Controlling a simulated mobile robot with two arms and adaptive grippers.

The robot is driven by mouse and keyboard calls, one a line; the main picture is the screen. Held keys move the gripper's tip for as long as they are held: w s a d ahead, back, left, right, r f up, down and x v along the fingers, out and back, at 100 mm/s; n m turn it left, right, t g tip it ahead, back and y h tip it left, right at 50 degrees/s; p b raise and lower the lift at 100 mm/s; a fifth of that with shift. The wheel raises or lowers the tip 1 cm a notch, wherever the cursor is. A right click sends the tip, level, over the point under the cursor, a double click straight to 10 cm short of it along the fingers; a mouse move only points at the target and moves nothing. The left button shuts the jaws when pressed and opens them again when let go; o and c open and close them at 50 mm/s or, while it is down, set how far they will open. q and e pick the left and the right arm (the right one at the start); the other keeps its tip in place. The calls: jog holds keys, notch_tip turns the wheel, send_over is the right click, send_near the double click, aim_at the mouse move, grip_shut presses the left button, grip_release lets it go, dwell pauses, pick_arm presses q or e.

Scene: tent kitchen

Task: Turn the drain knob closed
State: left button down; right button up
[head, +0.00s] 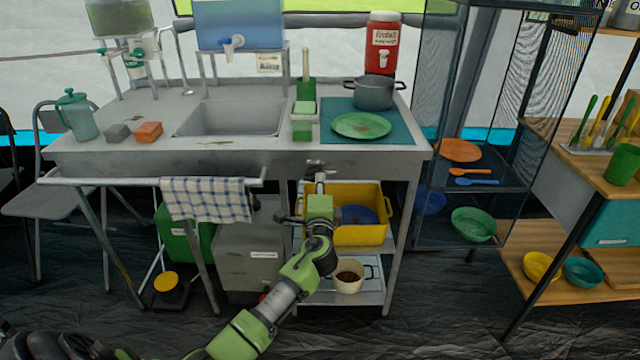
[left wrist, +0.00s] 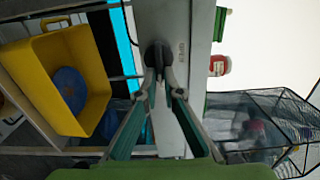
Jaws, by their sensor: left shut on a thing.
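The drain knob (head: 314,163) is a small dark knob on the front face of the steel sink counter (head: 365,158), right of the basin. In the left wrist view the dark knob (left wrist: 157,52) sits on the grey panel beside small lettering too blurred to read. My left gripper (head: 319,178) reaches up to it from below. In the left wrist view its two green-grey fingers (left wrist: 160,78) converge at the knob and are shut on it. The fingertips partly hide the knob, and its turn angle is unclear. My right gripper is not in view.
A yellow bin (head: 362,235) stands on the shelf under the counter, close beside my left arm, with a pale mug (head: 349,281) below. A checked towel (head: 207,200) hangs on a rail to the left. A green plate (head: 361,125) and grey pot (head: 374,93) sit above.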

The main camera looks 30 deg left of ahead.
pick_arm(q)
jog(key=c, duration=2.2)
grip_release()
jog(key=shift+f, duration=0.1)
jog(key=shift+s, duration=0.1)
jog(key=v, duration=1.2)
